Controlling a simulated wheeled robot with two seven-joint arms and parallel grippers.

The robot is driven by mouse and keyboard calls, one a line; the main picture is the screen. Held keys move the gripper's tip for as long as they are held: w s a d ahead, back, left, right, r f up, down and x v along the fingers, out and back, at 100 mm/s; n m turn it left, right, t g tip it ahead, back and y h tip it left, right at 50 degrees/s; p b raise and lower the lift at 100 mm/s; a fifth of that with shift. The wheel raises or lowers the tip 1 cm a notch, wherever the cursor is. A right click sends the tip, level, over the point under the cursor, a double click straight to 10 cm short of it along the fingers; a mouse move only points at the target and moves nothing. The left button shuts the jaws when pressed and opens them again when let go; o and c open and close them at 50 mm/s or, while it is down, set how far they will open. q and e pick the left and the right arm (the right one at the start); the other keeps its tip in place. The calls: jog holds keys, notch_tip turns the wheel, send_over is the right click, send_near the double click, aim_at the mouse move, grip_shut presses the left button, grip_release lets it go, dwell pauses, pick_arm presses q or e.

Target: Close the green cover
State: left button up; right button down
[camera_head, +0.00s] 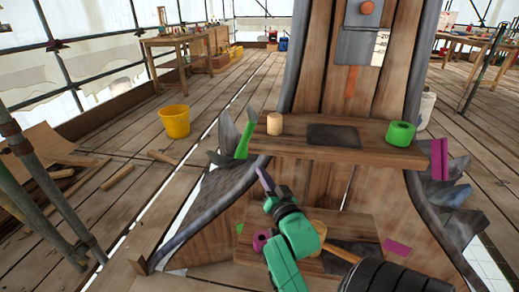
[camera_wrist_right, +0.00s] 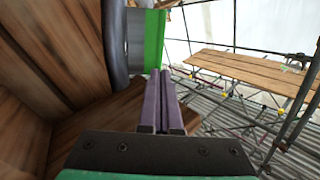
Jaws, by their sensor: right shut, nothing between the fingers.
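The green cover (camera_head: 244,139) stands upright and open at the left end of the wooden shelf, seen nearly edge-on in the head view. In the right wrist view the green cover (camera_wrist_right: 154,38) rises just beyond the fingertips, beside a grey curved edge. My right gripper (camera_head: 264,178) has purple fingers and is below the cover, in front of the spire. In the right wrist view its fingers (camera_wrist_right: 160,75) are together with nothing between them, close to the cover's lower edge; whether they touch it I cannot tell. My left gripper is not in view.
The shelf (camera_head: 290,147) holds a wooden cylinder (camera_head: 275,124), a dark plate and a green roll (camera_head: 400,134). A purple panel (camera_head: 439,160) stands at its right. A lower shelf (camera_head: 245,250) holds a purple roll. A yellow bucket (camera_head: 175,121) stands on the floor at left.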

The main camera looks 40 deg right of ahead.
jog(key=b, duration=0.2)
send_near(244, 142)
jog(key=w, duration=0.3)
jog(key=shift+w+d+r, duration=0.2)
jog(key=shift+w+d, duration=0.8)
jog(key=shift+w, duration=0.15)
jog(key=shift+w+d+r+b, duration=0.1)
jog(key=shift+w+d+b, duration=0.15)
jog(key=shift+w, duration=0.3)
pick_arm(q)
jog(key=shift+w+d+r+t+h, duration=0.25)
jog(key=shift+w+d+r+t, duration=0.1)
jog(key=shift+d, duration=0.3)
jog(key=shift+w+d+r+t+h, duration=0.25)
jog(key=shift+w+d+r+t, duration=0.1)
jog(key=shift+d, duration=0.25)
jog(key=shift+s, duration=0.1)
